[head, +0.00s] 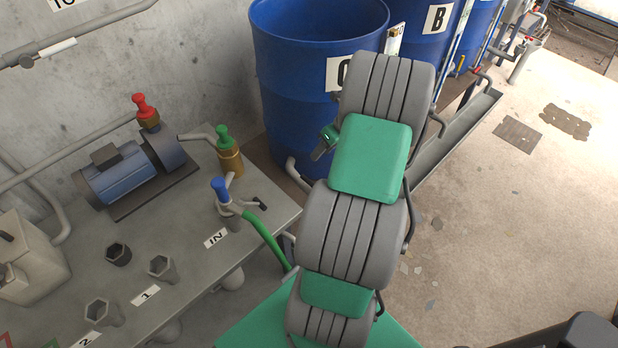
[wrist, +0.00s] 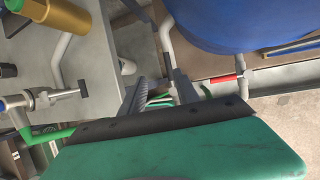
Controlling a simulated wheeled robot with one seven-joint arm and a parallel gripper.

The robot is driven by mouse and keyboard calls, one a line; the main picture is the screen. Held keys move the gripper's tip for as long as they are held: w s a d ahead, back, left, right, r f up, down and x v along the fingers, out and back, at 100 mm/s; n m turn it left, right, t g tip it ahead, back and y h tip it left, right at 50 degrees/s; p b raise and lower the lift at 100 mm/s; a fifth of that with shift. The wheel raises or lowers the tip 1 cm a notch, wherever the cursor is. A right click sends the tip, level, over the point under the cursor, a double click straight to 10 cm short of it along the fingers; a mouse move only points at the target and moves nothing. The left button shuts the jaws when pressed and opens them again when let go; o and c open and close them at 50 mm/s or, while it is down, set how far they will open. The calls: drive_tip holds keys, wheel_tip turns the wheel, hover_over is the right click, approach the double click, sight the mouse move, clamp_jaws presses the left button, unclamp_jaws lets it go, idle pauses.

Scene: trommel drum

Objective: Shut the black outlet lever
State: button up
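A small black lever (head: 262,203) sticks out to the right of the grey fitting with the blue knob, at the bench edge by the IN label. It also shows as a dark end piece in the wrist view (wrist: 83,89), to the left of my gripper. I cannot tell whether this is the outlet lever. A dark part also shows on the pipe below the blue drum (wrist: 225,20), partly hidden by my gripper. My gripper (wrist: 160,78) has its fingers apart, with nothing clearly held between them. In the head view my arm mostly hides it.
The blue drum marked C (head: 300,100) stands behind my arm, with drum B (head: 420,45) beyond. A green hose (head: 262,238) runs from the fitting towards my arm. The bench (head: 200,270) holds a blue pump (head: 122,180). Open floor (head: 520,230) lies to the right.

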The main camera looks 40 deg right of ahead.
drive_tip(key=b, duration=0.8)
approach(310, 181)
drive_tip(key=x, duration=0.8)
drive_tip(key=shift+f, duration=0.15)
drive_tip(key=shift+c, duration=0.5)
clamp_jaws()
